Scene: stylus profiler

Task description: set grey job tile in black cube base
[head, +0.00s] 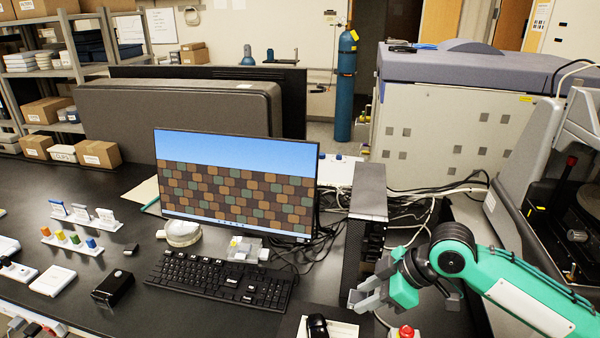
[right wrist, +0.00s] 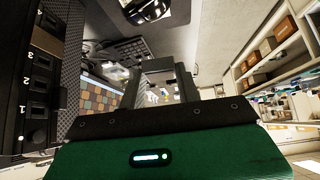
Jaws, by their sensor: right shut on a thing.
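My right gripper (head: 374,292) is in front of the black tower at the lower right. A small black block (head: 130,249), which looks like the black cube base, sits on the bench left of the keyboard, well away from the gripper. Whether it has a slot is too small to tell. My left gripper is not in view.
A white rack with several upright cards (head: 82,213) and a rack of coloured pegs (head: 72,241) stand at left. A black box (head: 112,286) lies in front. The keyboard (head: 220,281), monitor (head: 235,185) and black tower (head: 366,215) fill the middle. A red button (head: 406,331) is below the gripper.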

